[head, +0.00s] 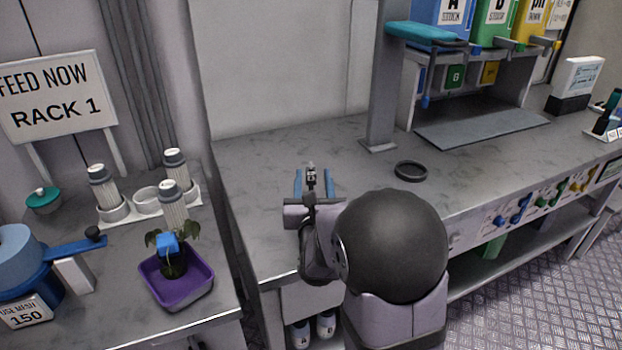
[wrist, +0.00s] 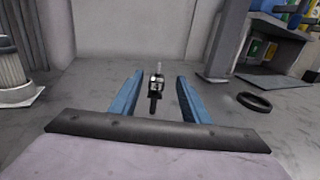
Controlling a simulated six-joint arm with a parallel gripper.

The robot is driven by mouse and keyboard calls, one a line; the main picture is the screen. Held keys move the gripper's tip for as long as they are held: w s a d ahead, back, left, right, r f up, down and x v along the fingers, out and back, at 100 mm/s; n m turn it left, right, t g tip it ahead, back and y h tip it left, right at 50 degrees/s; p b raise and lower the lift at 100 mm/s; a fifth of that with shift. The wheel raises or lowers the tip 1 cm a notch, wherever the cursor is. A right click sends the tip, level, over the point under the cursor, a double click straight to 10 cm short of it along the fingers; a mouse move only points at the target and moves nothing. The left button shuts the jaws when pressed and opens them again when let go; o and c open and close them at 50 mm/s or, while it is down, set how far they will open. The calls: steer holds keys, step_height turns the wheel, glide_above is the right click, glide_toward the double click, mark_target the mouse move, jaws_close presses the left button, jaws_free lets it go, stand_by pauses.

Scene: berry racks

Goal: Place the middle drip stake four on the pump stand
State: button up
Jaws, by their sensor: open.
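My gripper (head: 312,176) is over the bare left end of the grey bench, its two blue fingers apart; it also shows in the wrist view (wrist: 157,85). A small black-and-white piece with a thin grey tip (wrist: 156,84) shows between the fingers, with a gap on each side; it also shows in the head view (head: 311,179). I cannot tell whether it is a drip stake or whether it stands on the bench. No stake marked four can be made out. I cannot tell which fixture is the pump stand.
A black ring (head: 410,171) lies right of my gripper, near a grey post (head: 383,85). A shelf unit (head: 470,62) with coloured bottles stands at the back right. On the left are a white rack (head: 118,218) with ribbed cylinders and a purple tray (head: 192,293) holding a plant.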

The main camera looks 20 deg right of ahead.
steer(key=shift+a+p+x, duration=0.1)
steer(key=shift+p+x, duration=0.4)
steer(key=shift+x, duration=1.35)
steer(key=shift+a+p+x, duration=0.15)
steer(key=shift+p+x, duration=0.3)
steer(key=shift+x, duration=1.35)
steer(key=shift+w, duration=0.1)
steer(key=shift+c, duration=0.7)
jaws_close()
